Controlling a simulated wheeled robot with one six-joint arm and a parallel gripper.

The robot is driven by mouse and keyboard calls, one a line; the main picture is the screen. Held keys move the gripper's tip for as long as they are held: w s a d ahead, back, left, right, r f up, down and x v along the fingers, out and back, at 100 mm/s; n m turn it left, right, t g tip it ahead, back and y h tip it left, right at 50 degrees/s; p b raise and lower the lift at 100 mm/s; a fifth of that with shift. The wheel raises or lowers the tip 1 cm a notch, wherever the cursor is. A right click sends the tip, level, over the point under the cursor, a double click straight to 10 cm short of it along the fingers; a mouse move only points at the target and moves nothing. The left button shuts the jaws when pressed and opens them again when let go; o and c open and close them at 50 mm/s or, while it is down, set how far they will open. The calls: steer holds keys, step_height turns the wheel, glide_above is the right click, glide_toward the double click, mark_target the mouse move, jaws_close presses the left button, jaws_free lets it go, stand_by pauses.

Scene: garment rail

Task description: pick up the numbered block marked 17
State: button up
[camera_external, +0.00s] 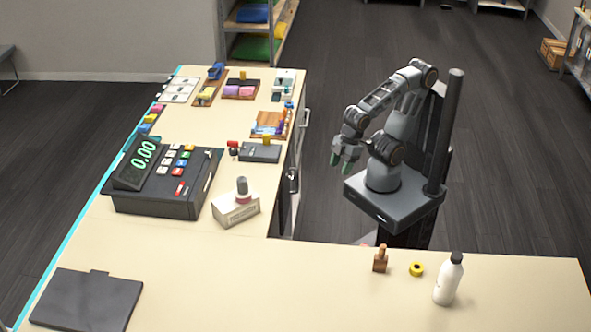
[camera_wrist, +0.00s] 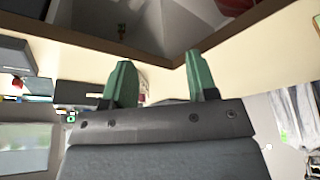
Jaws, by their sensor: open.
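My gripper (camera_external: 345,158) has green fingertips and hangs in the air on the aisle side of the counter, apart from everything on it. In the wrist view the two green fingers of my gripper (camera_wrist: 162,72) stand wide apart with nothing between them. I cannot make out a block marked 17 in either view. Small coloured pieces lie on and around an orange-brown board (camera_external: 268,122) on the counter, and pink and yellow pieces lie in dark trays farther back. They are too small to read any number.
A cash register (camera_external: 165,180) and a white boxy device (camera_external: 237,207) stand on the L-shaped counter (camera_external: 200,275). A wooden stamp (camera_external: 380,260), yellow tape roll (camera_external: 416,269) and white bottle (camera_external: 448,283) stand on its front arm. The floor right of my base is clear.

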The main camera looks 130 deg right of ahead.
steer(key=s+a+f+n+t+h+b, duration=0.1)
steer(key=a+f+n+t+b, duration=0.2)
steer(key=a, duration=1.3)
steer(key=a+f+n+t+h+b, duration=0.1)
steer(key=a+f+n+t, duration=0.25)
steer(key=a, duration=1.25)
step_height(320, 180, up, 6)
steer(key=w+a+m+t+y, duration=0.1)
steer(key=w+a+m+t, duration=0.2)
steer(key=m, duration=0.4)
steer(key=p, duration=0.3)
glide_above(377, 259)
steer(key=s, duration=0.4)
step_height(377, 259, down, 3)
steer(key=shift+p+x, duration=0.6)
steer(key=shift+x, duration=1.7)
steer(key=shift+a+f, duration=0.2)
steer(key=shift+s, duration=0.1)
steer(key=shift+c, duration=0.4)
jaws_close()
